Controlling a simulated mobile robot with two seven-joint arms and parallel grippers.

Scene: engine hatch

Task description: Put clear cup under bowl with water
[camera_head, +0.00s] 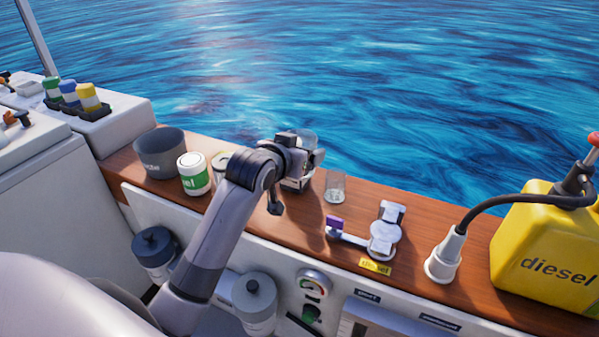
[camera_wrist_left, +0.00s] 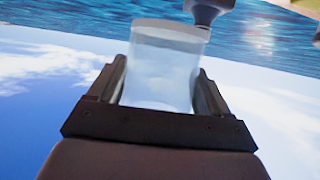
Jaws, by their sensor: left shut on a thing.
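My left gripper (camera_head: 311,158) is above the wooden ledge, shut on a clear cup (camera_head: 308,139). In the left wrist view the cup (camera_wrist_left: 165,65) stands between the two fingers (camera_wrist_left: 160,85); whether it holds anything is unclear. A second clear glass (camera_head: 335,188) stands upright on the ledge, right of the gripper. I cannot tell which thing is the bowl with water. My right gripper is not in view.
A grey waste bowl (camera_head: 162,160) and a green-labelled can (camera_head: 194,178) stand left on the ledge (camera_head: 460,214). A purple-handled fitting (camera_head: 384,238), a white nozzle (camera_head: 445,256) and a yellow diesel can (camera_head: 540,250) are right. Water lies beyond the ledge.

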